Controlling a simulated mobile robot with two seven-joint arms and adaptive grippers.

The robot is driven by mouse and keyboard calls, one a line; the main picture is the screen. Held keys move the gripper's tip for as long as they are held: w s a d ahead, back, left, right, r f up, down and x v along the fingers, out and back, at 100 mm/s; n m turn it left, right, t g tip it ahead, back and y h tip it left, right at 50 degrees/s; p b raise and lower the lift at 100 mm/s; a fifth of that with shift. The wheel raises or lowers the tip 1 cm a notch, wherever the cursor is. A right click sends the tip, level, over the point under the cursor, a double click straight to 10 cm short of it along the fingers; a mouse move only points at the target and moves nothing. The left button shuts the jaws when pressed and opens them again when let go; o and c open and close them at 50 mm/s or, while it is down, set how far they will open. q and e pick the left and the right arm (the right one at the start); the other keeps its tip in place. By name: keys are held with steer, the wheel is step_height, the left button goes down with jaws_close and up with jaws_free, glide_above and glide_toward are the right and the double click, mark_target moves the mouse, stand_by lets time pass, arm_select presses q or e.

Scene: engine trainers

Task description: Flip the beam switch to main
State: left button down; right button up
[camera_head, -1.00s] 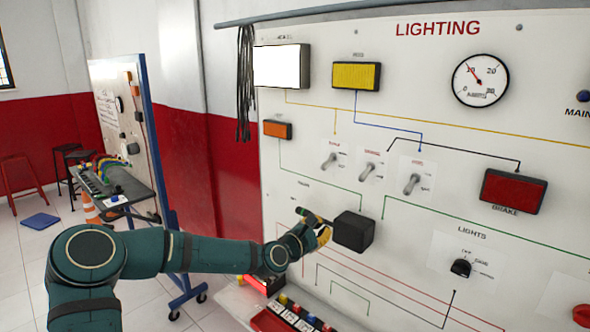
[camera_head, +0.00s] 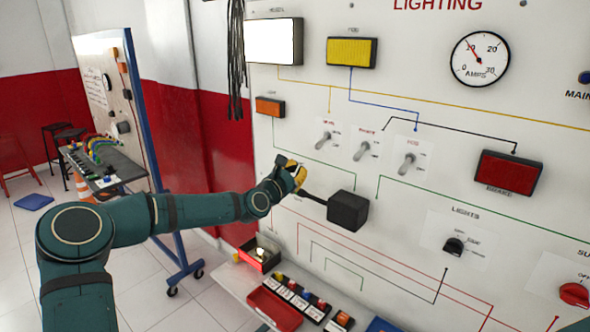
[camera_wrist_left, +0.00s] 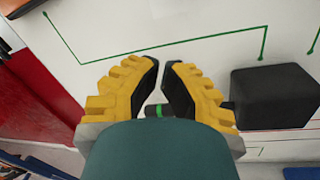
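A black box (camera_head: 348,210) on the lighting panel has a dark stalk (camera_head: 315,198) pointing left and slightly up. Several toggle switches sit above it, including a left one (camera_head: 325,137), a middle one (camera_head: 362,150) and a right one (camera_head: 408,163); their small labels are hard to read, so I cannot tell which control is the beam switch. My left gripper (camera_head: 296,174) is just above the stalk's free end, left of the box. In the left wrist view its fingers (camera_wrist_left: 161,66) are partly open, with a green-banded black end (camera_wrist_left: 157,110) showing between them. My right gripper is not in view.
A rotary lights knob (camera_head: 453,246) and a red knob (camera_head: 574,294) are on the panel's lower right. A ledge below holds a red tray (camera_head: 275,309) and several small coloured parts. Red brake lamp (camera_head: 509,173) is at right.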

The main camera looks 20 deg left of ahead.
mark_target(315, 155)
arm_select(q)
steer(key=w, duration=0.3)
steer(key=w+d+p, duration=0.1)
steer(key=w, duration=0.2)
steer(key=shift+w+d+r, duration=0.15)
steer(key=shift+w+d, duration=0.05)
steer(key=shift+w, duration=0.1)
steer(key=r, duration=0.1)
steer(key=s+d+r+p, duration=0.1)
steer(key=r, duration=0.1)
steer(key=shift+s+d+r, duration=0.15)
steer(key=shift+s, duration=0.05)
steer(key=shift+r, duration=0.1)
steer(key=shift+s+r+g, duration=0.15)
steer(key=shift+s+g, duration=0.05)
steer(key=shift+g, duration=0.1)
